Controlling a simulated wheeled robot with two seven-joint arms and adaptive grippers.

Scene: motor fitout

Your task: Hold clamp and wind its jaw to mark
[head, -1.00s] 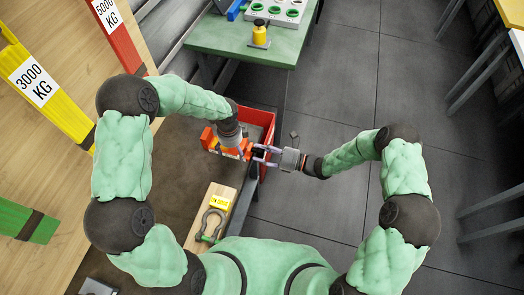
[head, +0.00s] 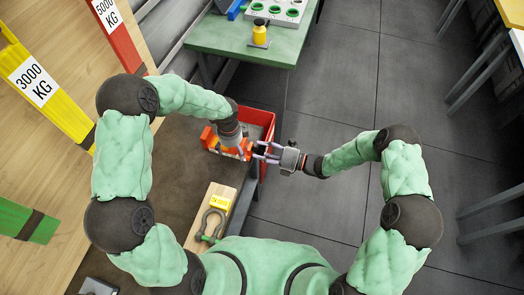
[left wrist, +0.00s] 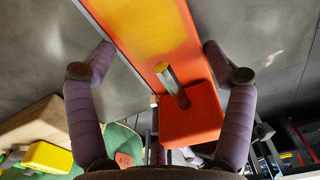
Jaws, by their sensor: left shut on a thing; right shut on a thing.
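The orange clamp (head: 208,137) is up at the near end of a red bin, partly hidden by my left arm. My left gripper (head: 234,153) is shut on it. In the left wrist view the clamp's orange body (left wrist: 190,118), with a yellow face and a grey metal rod, lies between the two purple fingers of my left gripper (left wrist: 160,62). My right gripper (head: 258,151) comes in from the right with its fingertips at the clamp's right end, shut on what looks like its screw end. The exact contact and any mark are too small to tell.
The red bin (head: 267,117) stands behind the grippers. A wooden block (head: 199,229) with a grey shackle (head: 211,222) and yellow tag lies nearer me.

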